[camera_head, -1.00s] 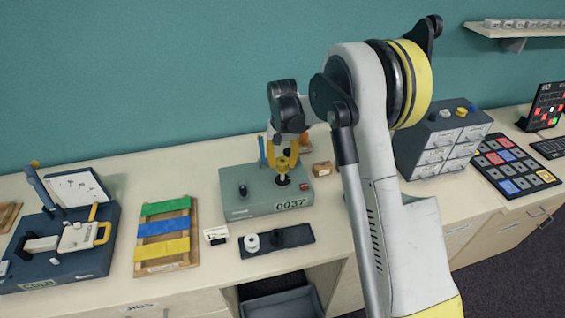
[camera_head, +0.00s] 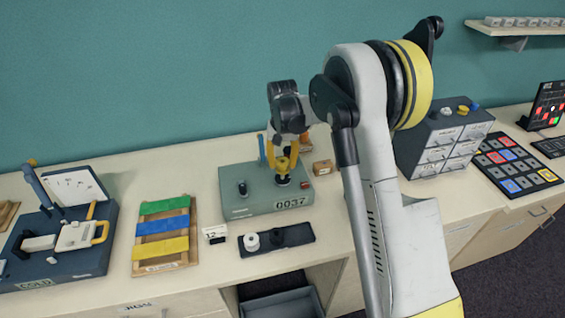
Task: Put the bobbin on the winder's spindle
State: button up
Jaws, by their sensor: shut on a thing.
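The winder (camera_head: 245,200) is a grey-green box marked 0037, standing on the bench near the middle of the head view. Its dark spindle base (camera_head: 283,181) is on top, at the right. My gripper (camera_head: 284,159) points down over it, with yellow fingers shut on a yellow bobbin (camera_head: 283,164). The bobbin is in line with the spindle and just above its base. The fingers partly cover the bobbin, and I cannot tell whether the spindle has entered its hole.
A dark tray (camera_head: 268,248) in front of the winder holds a white spool (camera_head: 251,242) and a dark piece. A small brown box (camera_head: 322,167) is right of the winder. A board with coloured bars (camera_head: 163,228) lies left. A drawer unit (camera_head: 440,140) stands right.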

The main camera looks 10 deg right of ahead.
jog(key=shift+f, duration=0.35)
jog(key=shift+f+b, duration=1.05)
jog(key=shift+f, duration=0.05)
jog(key=shift+f, duration=0.15)
jog(key=shift+f+b, duration=0.25)
jog(key=shift+b, duration=0.2)
jog(key=o, duration=1)
notch_tip(320, 180, up, 12)
jog(key=shift+r, duration=0.1)
